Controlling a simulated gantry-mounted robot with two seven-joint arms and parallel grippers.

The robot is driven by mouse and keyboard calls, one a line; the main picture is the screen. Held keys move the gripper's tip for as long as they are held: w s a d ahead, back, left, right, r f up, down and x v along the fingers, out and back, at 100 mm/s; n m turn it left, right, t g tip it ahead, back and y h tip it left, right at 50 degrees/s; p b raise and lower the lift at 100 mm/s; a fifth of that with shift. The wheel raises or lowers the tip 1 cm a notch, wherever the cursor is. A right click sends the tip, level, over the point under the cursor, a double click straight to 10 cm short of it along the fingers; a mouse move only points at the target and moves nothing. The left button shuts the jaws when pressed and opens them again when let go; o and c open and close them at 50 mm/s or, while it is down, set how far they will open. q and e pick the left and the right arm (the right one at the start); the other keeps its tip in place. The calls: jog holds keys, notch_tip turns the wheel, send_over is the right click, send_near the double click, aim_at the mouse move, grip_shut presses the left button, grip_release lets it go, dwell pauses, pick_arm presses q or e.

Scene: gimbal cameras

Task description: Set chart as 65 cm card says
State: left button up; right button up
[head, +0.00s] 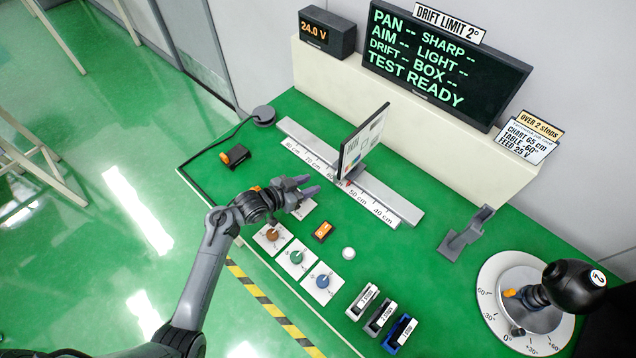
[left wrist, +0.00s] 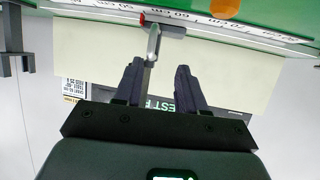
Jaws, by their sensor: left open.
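The chart (head: 362,143) is a thin upright panel on a grey rail (head: 390,196) with a cm scale. The card (head: 528,138) on the back ledge reads chart 65 cm, table -60°, feed 25 V. My left gripper (head: 312,190) is open and empty, in front of the rail, left of the chart. In the left wrist view a narrow grey part (left wrist: 153,45) shows beyond my open fingers (left wrist: 160,82). My right gripper is unseen.
Three knobs on white plates, including a blue one (head: 322,281), lie below the gripper. Several labelled blocks (head: 381,318), a grey stand (head: 466,232) and a black camera (head: 574,287) on a round dial stand to the right. The display (head: 440,65) reads TEST READY.

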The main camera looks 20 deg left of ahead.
pick_arm(q)
notch_tip(320, 180, up, 2)
jog(key=w+a+n+y, duration=0.1)
jog(key=w+a+y, duration=0.1)
pick_arm(e)
jog(key=shift+d+f+b, duration=0.15)
jog(key=shift+f+b, duration=0.65)
jog(key=shift+b, duration=0.05)
pick_arm(q)
jog(key=n+t+y+b, duration=0.2)
jog(key=n+y+b, duration=0.1)
send_near(335, 178)
pick_arm(e)
jog(key=f, duration=0.3)
jog(key=shift+s+d, duration=0.15)
jog(key=shift+s, duration=0.05)
pick_arm(q)
jog(key=b+x, duration=0.1)
jog(key=x, duration=0.8)
jog(key=shift+f+b, duration=0.1)
jog(key=shift+b, duration=0.25)
pick_arm(e)
jog(key=shift+f, duration=0.9)
pick_arm(q)
jog(key=shift+w+f+g, duration=0.3)
jog(key=shift+w, duration=0.45)
pick_arm(e)
jog(key=shift+f, duration=0.15)
pick_arm(q)
jog(key=shift+c, duration=0.4)
